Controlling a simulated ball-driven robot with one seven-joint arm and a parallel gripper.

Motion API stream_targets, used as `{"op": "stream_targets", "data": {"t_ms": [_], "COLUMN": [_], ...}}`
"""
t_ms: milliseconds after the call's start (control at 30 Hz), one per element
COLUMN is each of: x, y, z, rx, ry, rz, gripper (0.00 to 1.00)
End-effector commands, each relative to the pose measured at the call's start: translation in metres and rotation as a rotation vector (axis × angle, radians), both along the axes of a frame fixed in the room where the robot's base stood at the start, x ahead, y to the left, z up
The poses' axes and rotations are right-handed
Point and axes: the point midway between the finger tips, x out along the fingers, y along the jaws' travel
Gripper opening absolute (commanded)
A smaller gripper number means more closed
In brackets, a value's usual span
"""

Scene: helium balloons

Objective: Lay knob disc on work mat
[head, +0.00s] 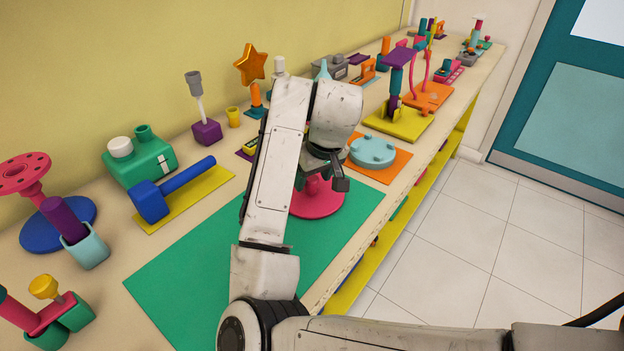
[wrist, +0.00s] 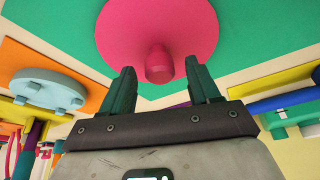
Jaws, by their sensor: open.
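The knob disc is a flat pink disc (head: 318,202) with a rounded pink knob at its centre. It appears to lie flat on the green work mat (head: 185,290), near the mat's far corner. In the wrist view the disc (wrist: 185,25) has green mat (wrist: 265,30) on both sides, and its knob (wrist: 158,66) points toward me. My gripper (wrist: 160,72) is open, with one dark green finger on each side of the knob and a visible gap at both. In the head view my gripper (head: 335,176) is over the disc, and my arm hides part of the disc and mat.
A light-blue disc with small pegs (head: 372,150) lies on an orange mat (head: 393,168) just beyond. A blue hammer-like piece (head: 170,190) lies on a yellow mat to the left. Several toys line the wall side. The near green mat is bare; the shelf edge drops off at right.

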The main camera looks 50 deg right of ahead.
Motion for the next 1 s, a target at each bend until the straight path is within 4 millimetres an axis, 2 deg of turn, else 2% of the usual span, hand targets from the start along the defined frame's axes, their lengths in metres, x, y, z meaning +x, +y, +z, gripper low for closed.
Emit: {"op": "stream_targets", "data": {"t_ms": [233, 400, 600, 1000], "x": [-0.016, -0.025, -0.032, -0.033], "y": [0.006, 0.010, 0.012, 0.012], "z": [0.054, 0.080, 0.094, 0.095], "rx": [0.001, 0.002, 0.000, -0.004], "ry": [-0.007, -0.005, -0.002, 0.000], "rz": [-0.002, -0.002, -0.001, -0.001], "gripper": [0.61, 0.61, 0.61, 0.61]}}
